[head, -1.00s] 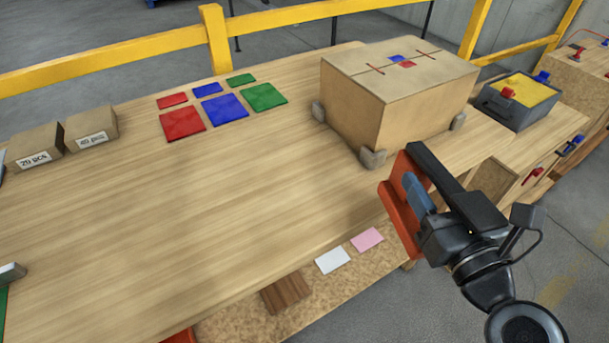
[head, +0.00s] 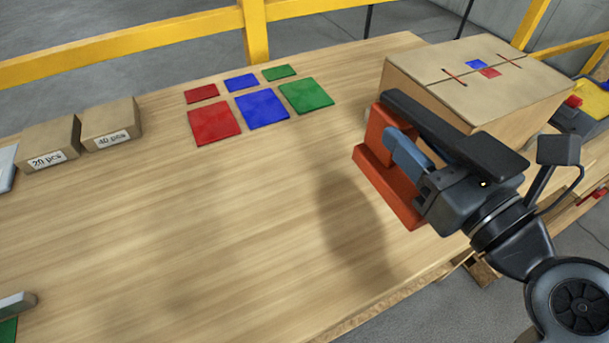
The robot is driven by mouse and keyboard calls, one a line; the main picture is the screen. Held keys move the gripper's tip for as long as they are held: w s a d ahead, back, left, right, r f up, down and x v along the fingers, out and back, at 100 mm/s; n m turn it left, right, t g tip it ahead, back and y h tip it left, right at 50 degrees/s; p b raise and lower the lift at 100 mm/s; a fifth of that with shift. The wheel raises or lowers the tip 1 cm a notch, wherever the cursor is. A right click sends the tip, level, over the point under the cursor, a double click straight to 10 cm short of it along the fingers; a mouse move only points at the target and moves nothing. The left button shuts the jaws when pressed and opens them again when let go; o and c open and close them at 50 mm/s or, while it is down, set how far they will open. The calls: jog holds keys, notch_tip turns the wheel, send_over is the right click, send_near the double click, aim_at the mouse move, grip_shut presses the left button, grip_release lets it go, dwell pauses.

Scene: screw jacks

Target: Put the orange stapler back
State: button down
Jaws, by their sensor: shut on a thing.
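The orange stapler (head: 384,188) is at the right of the head view, held on its side in my gripper (head: 408,155). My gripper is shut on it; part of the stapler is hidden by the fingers. The stapler is in front of the cardboard box and appears above the wooden table (head: 230,240), with a dark shadow on the tabletop to its left. I cannot tell its exact height.
A cardboard box (head: 440,72) stands right behind my gripper. Red, blue and green mats (head: 262,107) lie at the back. Two small labelled boxes (head: 50,142) stand at the left. A grey object (head: 15,305) on a green patch is at the lower left. The table's middle is clear.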

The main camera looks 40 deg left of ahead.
jog(key=shift+s+a+f+b, duration=0.25)
jog(key=shift+s+a+f, duration=0.3)
jog(key=shift+a+f, duration=1.35)
jog(key=shift+s+a+f+b, duration=0.2)
jog(key=shift+s+a+f, duration=0.3)
jog(key=shift+a+f, duration=1.35)
jog(key=shift+s+a+f+b, duration=0.25)
jog(key=shift+s+a+f, duration=0.3)
jog(key=shift+a+f, duration=1.35)
jog(key=shift+a+r, duration=0.2)
jog(key=shift+a, duration=0.1)
jog(key=c, duration=0.6)
grip_release()
jog(key=shift+f, duration=0.15)
jog(key=v, duration=1.2)
jog(key=shift+s+b, duration=0.1)
jog(key=shift+b, duration=0.3)
